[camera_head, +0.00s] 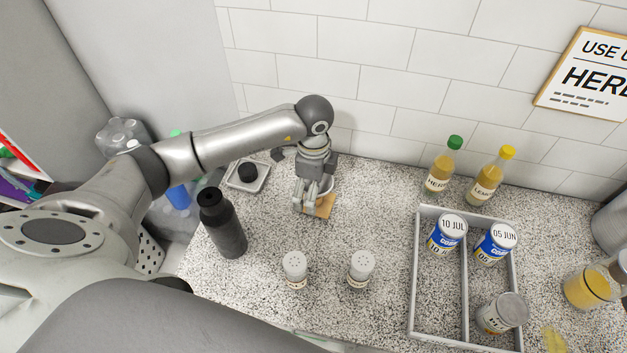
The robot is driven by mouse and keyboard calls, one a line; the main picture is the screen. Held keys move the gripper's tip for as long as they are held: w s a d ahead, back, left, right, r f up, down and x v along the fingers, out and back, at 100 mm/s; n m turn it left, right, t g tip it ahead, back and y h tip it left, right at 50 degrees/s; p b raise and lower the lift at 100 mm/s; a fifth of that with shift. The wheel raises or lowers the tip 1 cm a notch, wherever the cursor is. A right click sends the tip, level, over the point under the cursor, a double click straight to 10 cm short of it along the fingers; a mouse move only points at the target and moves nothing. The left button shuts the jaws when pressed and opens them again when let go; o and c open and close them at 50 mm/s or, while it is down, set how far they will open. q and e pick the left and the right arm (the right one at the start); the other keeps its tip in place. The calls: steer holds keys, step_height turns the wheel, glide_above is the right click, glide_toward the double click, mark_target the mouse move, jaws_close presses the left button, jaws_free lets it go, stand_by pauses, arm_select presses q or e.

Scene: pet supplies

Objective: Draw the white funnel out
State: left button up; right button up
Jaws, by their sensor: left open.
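A small white rounded thing (328,186), perhaps the white funnel, shows just behind and right of the fingers. The gripper covers most of it, so I cannot tell its full shape, what it sits in, or whether the fingers touch it. My right gripper is not in view.
A black bottle (222,224) stands left of the gripper, two white-capped shakers (295,268) in front. A grey divided tray (413,290) with several jars lies right. Two oil bottles (441,168) stand by the wall. The counter between board and tray is clear.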

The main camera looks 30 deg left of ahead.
arm_select(q)
steer(key=shift+c, duration=0.4)
steer(key=c, duration=0.6)
steer(key=shift+o, duration=0.2)
steer(key=shift+r+p, duration=2.15)
steer(key=shift+r, duration=0.9)
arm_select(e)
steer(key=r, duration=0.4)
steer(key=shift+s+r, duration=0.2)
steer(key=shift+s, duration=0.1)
